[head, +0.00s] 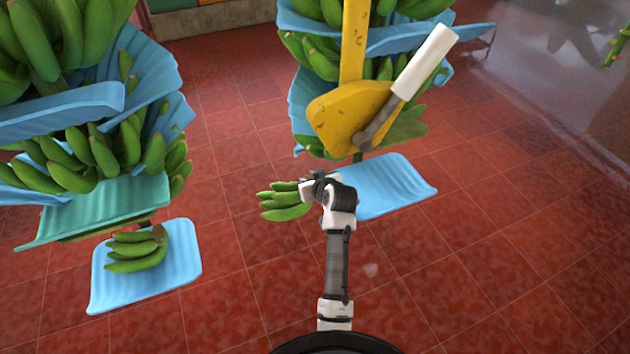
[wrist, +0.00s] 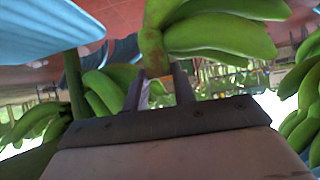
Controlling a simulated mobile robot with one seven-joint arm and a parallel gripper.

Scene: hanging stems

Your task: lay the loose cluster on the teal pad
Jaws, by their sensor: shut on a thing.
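My gripper (head: 312,190) is shut on a cluster of green bananas (head: 282,202) and holds it out to the left, above the red floor. In the wrist view the two fingers (wrist: 160,90) close on the brown crown end of this cluster (wrist: 220,35). The teal pad (head: 85,213) is at the left, low on the left hanging stem, just under its lowest blue sheet and bananas. Its top is partly hidden by them. The held cluster is well to the right of the teal pad and apart from it.
A blue pad (head: 185,245) at lower left bears another green cluster (head: 137,250). An empty blue pad (head: 395,180) lies right of my gripper. A yellow plate and bar (head: 350,110) stand before the middle stem. Open tiled floor (head: 235,245) separates the stems.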

